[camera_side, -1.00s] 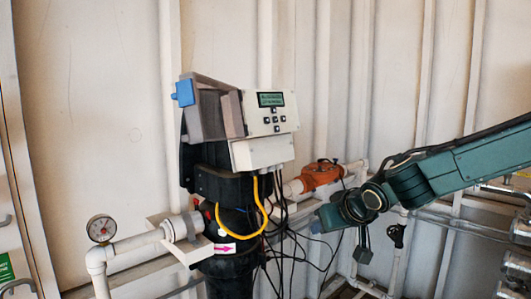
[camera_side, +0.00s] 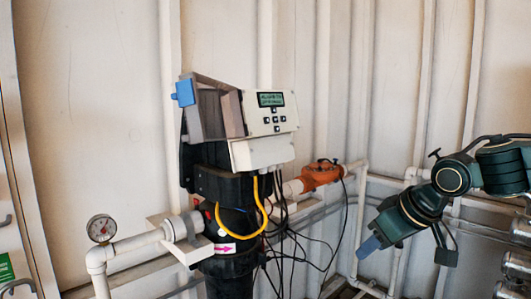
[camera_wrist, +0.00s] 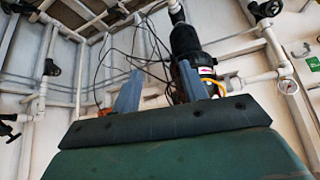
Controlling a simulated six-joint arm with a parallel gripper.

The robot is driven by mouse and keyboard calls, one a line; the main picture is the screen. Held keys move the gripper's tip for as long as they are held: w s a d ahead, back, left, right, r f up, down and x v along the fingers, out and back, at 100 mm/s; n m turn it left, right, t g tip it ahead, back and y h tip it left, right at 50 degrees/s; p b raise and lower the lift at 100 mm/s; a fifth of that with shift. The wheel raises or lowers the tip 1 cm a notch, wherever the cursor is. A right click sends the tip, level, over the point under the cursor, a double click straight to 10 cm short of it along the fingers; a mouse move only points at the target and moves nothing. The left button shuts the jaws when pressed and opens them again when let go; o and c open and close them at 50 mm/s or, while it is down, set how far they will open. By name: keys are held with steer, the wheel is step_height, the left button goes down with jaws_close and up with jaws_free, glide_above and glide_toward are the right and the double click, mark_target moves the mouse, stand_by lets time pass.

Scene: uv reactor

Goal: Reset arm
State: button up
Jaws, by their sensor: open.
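My gripper (camera_side: 369,247) is at the right of the side view, pointing down and to the left. It is in free air, apart from the UV reactor (camera_side: 222,185) to its left. In the wrist view my gripper (camera_wrist: 163,90) shows two blue-grey fingers spread apart with nothing between them. The reactor is a black column with a pale control box (camera_side: 268,113) that has a small lit screen and buttons. In the wrist view the reactor's black body (camera_wrist: 186,42) shows beyond the fingers.
An orange valve or pump (camera_side: 321,174) sits on white pipes behind the reactor. Loose black cables (camera_side: 325,240) hang between the reactor and my gripper. A pressure gauge (camera_side: 101,228) stands at the left. Metal pipework (camera_side: 515,265) is at the right edge.

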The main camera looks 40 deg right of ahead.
steer(key=s+a+n+g+y, duration=0.1)
steer(key=s+a+n, duration=0.1)
steer(key=s, duration=0.6)
steer(key=shift+s+f+n+y, duration=0.25)
steer(key=shift+s+n+y, duration=0.05)
steer(key=shift+s, duration=0.05)
